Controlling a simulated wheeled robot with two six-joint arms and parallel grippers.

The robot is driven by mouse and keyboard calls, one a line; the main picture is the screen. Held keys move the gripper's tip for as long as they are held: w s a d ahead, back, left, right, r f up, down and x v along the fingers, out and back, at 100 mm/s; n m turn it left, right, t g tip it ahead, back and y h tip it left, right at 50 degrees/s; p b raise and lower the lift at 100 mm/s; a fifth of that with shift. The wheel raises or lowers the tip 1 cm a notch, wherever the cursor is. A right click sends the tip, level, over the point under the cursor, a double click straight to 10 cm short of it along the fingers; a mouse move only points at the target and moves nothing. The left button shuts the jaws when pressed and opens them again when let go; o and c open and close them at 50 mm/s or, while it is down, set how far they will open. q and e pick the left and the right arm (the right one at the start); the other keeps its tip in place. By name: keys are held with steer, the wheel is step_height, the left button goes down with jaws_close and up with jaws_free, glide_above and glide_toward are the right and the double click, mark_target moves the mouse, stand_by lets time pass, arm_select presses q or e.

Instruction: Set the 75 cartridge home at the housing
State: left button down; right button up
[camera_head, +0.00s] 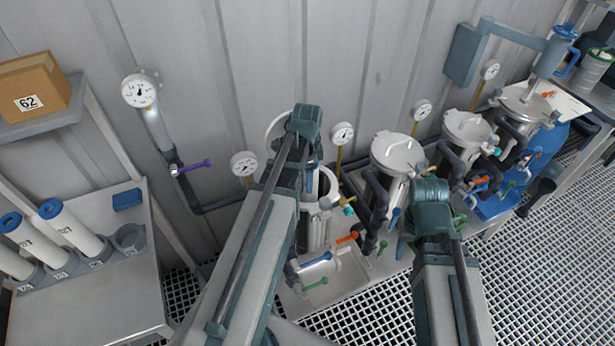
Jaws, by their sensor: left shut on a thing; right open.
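A round pale lid stands raised behind the arm. My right gripper (432,205) is open, in front of the lidded housings, its fingers largely hidden.
Several capped cartridges (70,228) stand in a rack at left; its rightmost socket (129,238) is empty. Closed housings (398,152) with gauges, pipes and coloured valve handles stand at right. A clear tray (318,282) lies before the open housing. A box marked 62 (35,85) sits on a shelf.

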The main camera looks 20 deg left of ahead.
mark_target(307, 201)
arm_select(q)
steer(key=shift+f+b, duration=5.6)
steer(key=shift+f, duration=0.4)
jaws_free()
steer(key=shift+r, duration=0.1)
step_height(307, 201, up, 14)
steer(key=p, duration=1.3)
steer(key=shift+f, duration=0.2)
